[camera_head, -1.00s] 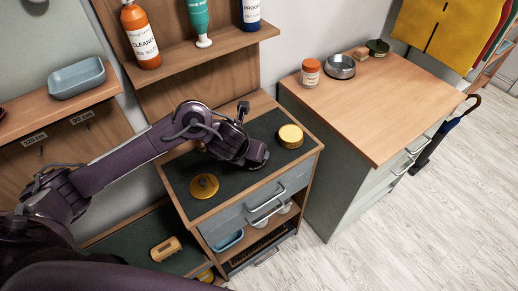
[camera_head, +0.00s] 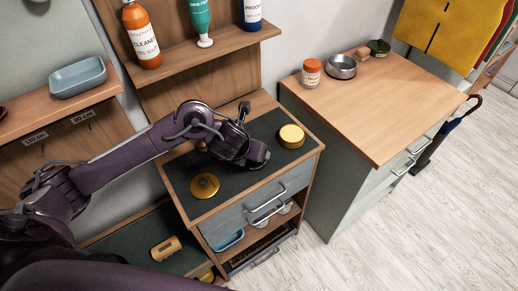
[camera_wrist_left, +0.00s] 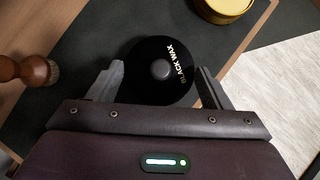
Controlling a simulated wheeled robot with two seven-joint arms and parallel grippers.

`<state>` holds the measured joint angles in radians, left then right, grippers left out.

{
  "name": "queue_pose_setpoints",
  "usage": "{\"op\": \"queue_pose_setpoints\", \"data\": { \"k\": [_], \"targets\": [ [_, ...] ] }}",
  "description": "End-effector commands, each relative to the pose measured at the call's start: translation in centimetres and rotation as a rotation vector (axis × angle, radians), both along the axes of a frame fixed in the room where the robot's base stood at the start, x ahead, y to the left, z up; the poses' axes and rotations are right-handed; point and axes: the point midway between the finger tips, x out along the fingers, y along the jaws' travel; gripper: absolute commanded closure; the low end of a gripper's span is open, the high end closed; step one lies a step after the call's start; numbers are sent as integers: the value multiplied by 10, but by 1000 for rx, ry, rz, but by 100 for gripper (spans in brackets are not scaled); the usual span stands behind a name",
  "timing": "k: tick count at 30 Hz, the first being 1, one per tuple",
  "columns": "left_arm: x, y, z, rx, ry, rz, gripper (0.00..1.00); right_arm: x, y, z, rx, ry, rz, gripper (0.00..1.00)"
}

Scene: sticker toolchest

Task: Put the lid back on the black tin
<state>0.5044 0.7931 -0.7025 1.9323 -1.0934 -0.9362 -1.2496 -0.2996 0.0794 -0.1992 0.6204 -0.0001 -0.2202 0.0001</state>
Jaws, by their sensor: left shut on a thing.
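A round black lid (camera_wrist_left: 158,62) with a central knob and the words BLACK WAX lies between the fingers of my left gripper (camera_wrist_left: 160,84) in the left wrist view. The gripper is shut on its sides. In the head view my left gripper (camera_head: 257,158) is low over the dark mat on the small cabinet, and it hides the lid there. I cannot make out a separate black tin body; whether it is beneath the lid cannot be told. My right gripper is not in view.
A wooden-handled brush (camera_wrist_left: 30,70) shows left in the wrist view. The wooden-topped cabinet (camera_head: 375,110) has a clear front.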

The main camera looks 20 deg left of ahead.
Motion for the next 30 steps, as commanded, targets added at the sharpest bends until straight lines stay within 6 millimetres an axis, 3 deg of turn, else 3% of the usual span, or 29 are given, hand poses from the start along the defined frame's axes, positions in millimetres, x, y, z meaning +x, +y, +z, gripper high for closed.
{"op": "queue_pose_setpoints", "data": {
  "k": [27, 28, 30],
  "targets": [
    [0, 0, -2, 0, 0, 0, 49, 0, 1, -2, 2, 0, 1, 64],
    [0, 0, -2, 0, 0, 0, 25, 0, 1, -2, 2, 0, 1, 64],
    [0, 0, -2, 0, 0, 0, 16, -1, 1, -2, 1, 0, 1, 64]
  ]
}}
